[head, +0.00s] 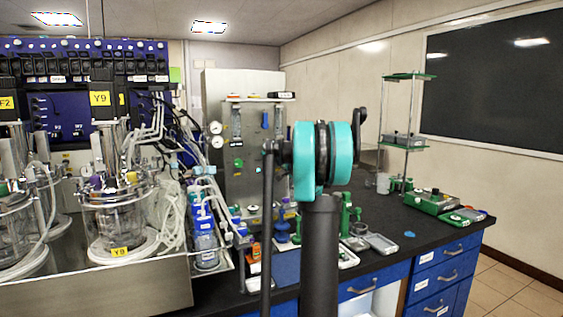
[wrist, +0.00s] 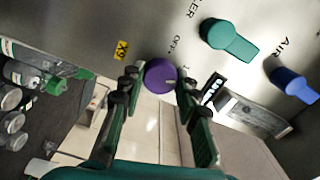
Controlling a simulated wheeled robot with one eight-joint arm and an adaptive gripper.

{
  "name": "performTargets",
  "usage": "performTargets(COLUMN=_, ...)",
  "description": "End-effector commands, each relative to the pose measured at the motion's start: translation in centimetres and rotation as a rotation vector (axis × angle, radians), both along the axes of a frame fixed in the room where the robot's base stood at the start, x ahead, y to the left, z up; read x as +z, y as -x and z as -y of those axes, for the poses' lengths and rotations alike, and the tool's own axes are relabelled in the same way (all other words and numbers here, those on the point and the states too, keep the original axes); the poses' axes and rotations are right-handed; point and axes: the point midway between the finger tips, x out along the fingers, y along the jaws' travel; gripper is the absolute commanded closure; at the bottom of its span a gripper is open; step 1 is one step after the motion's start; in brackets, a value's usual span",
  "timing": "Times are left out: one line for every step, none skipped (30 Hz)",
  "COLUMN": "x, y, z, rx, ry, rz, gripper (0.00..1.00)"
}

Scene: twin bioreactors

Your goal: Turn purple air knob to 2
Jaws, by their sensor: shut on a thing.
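The purple air knob (wrist: 160,74) sits on a grey metal panel (wrist: 150,25) in the wrist view, with a small light mark on its face. Printed "OFF" and a small figure, perhaps "1", stand just above it; I cannot read the exact setting. My gripper (wrist: 161,79) has a dark finger on each side of the knob and is shut on it. In the head view my arm stands in front of the panel (head: 247,185) and hides the gripper; I cannot make out the purple knob there for sure.
The head view shows glass bioreactor vessels (head: 118,215) at left and a black bench (head: 420,215) with green instruments (head: 434,201) at right.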

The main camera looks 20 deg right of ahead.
Motion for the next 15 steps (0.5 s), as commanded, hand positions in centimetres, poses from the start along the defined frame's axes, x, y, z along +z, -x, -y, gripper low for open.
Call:
performTargets(x=-0.04, y=0.03, z=0.08, rx=-0.001, ry=-0.044, rz=-0.001, gripper=0.97)
performTargets(x=-0.05, y=0.03, z=0.09, rx=-0.001, ry=-0.072, rz=-0.002, gripper=0.97)
performTargets(x=-0.06, y=0.03, z=0.09, rx=-0.001, ry=-0.111, rz=-0.004, gripper=0.97)
performTargets(x=-0.06, y=0.03, z=0.09, rx=-0.001, ry=-0.139, rz=-0.005, gripper=0.97)
performTargets(x=-0.07, y=0.03, z=0.09, rx=-0.001, ry=-0.167, rz=-0.006, gripper=0.97)
performTargets(x=-0.08, y=0.03, z=0.09, rx=-0.002, ry=-0.205, rz=-0.007, gripper=0.97)
performTargets(x=-0.09, y=0.03, z=0.1, rx=-0.002, ry=-0.234, rz=-0.008, gripper=0.97)
performTargets(x=-0.1, y=0.03, z=0.09, rx=-0.002, ry=-0.262, rz=-0.009, gripper=0.97)
performTargets(x=-0.11, y=0.03, z=0.09, rx=-0.002, ry=-0.3, rz=-0.01, gripper=0.97)
performTargets(x=-0.12, y=0.03, z=0.09, rx=-0.002, ry=-0.329, rz=-0.011, gripper=0.97)
performTargets(x=-0.13, y=0.03, z=0.1, rx=-0.002, ry=-0.357, rz=-0.012, gripper=0.97)
performTargets(x=-0.14, y=0.04, z=0.1, rx=-0.002, ry=-0.395, rz=-0.013, gripper=0.97)
performTargets(x=-0.15, y=0.03, z=0.09, rx=-0.002, ry=-0.424, rz=-0.014, gripper=0.97)
performTargets(x=-0.16, y=0.04, z=0.09, rx=-0.002, ry=-0.452, rz=-0.015, gripper=0.97)
performTargets(x=-0.16, y=0.04, z=0.08, rx=-0.002, ry=-0.489, rz=-0.016, gripper=0.97)
